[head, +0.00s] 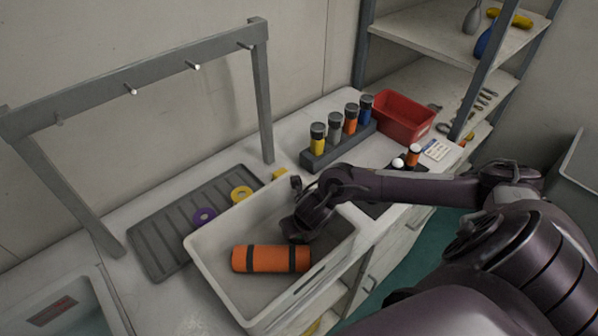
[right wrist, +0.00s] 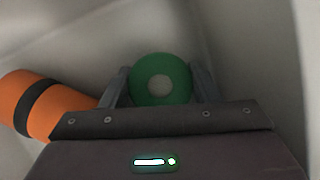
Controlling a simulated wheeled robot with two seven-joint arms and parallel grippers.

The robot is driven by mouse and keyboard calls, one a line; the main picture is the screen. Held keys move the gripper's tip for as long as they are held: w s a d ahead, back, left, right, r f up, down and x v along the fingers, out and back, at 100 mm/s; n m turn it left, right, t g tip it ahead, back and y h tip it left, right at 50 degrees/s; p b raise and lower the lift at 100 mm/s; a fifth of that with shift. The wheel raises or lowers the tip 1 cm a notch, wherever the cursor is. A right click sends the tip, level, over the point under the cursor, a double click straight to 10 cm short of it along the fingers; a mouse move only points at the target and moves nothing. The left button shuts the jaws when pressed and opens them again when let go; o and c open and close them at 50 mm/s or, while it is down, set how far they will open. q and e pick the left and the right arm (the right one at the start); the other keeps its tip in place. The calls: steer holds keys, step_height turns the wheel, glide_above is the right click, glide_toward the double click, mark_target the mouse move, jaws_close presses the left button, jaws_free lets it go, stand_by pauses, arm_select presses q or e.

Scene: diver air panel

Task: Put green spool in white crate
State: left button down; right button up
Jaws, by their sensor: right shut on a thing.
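The white crate (head: 238,222) stands open on the bench in the head view, and its pale inside fills the right wrist view (right wrist: 240,50). My right gripper (head: 294,232) reaches down inside the crate, near its back right part. In the right wrist view, the gripper (right wrist: 160,88) is shut on the green spool (right wrist: 138,82), a green disc with a pale round centre between the two fingers. The spool is hidden in the head view. I cannot tell whether it touches the crate floor. My left gripper is not in view.
An orange cylinder with black bands (head: 270,259) lies in the crate, left of the gripper in the wrist view. A bottle rack (head: 345,143) and red bin (head: 400,122) stand behind.

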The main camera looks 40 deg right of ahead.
steer(key=shift+f, duration=0.15)
steer(key=o, duration=1)
steer(key=shift+r, duration=0.35)
steer(key=p+v, duration=0.1)
steer(key=v, duration=1)
steer(key=shift+s+r, duration=0.15)
steer(key=shift+r, duration=0.2)
